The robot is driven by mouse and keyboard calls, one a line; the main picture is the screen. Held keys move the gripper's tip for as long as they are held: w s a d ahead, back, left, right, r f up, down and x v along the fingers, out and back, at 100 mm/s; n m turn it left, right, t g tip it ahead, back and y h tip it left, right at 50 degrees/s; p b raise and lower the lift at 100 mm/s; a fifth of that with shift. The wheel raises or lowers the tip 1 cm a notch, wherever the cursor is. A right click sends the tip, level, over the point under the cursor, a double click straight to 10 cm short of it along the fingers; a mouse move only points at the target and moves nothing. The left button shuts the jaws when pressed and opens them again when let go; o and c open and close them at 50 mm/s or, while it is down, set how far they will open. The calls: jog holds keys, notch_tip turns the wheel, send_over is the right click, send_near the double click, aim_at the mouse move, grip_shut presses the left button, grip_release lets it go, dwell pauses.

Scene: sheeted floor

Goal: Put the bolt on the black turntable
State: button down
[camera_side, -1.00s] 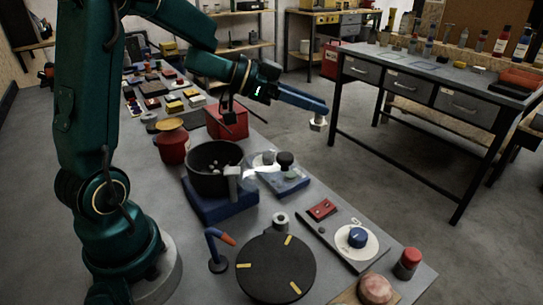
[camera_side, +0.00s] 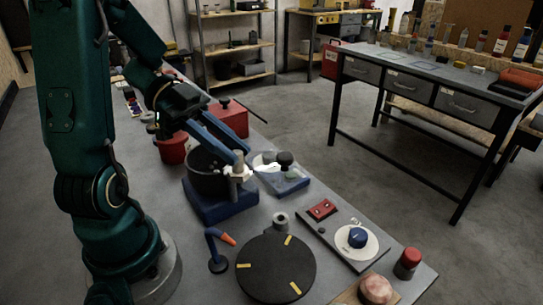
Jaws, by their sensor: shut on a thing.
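The black turntable (camera_side: 262,272) is a round disc with several yellow marks, at the bottom centre of the side view. It is empty. My gripper (camera_side: 241,158) has long blue fingers and is shut on a small pale metallic thing, which I take to be the bolt (camera_side: 239,170). It is small and partly covered by the fingers. In the picture the gripper is over the right rim of the black bowl, up and left of the turntable. I cannot tell its exact height.
The black bowl (camera_side: 203,182) sits on a blue base (camera_side: 222,210). A blue lever with an orange tip (camera_side: 213,245) stands left of the turntable. A clear-topped blue device (camera_side: 285,180), a panel with a blue knob (camera_side: 357,238) and a red-capped jar (camera_side: 407,263) stand to the right.

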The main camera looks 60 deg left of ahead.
jog(key=d+f, duration=0.2)
jog(key=d, duration=0.1)
jog(key=d+f, duration=0.2)
jog(key=d, duration=0.2)
jog(key=d+f, duration=0.2)
jog(key=d, duration=0.2)
jog(key=shift+s+f, duration=0.1)
jog(key=shift+f, duration=0.15)
jog(key=shift+a+f, duration=0.1)
jog(key=shift+f, duration=1.9)
jog(key=shift+f, duration=0.1)
jog(key=c, duration=0.8)
grip_release()
jog(key=shift+o, duration=0.2)
jog(key=shift+a+r, duration=0.1)
jog(key=shift+r, duration=0.1)
jog(key=v, duration=1.1)
jog(key=shift+s+a, duration=0.15)
jog(key=shift+a, duration=0.15)
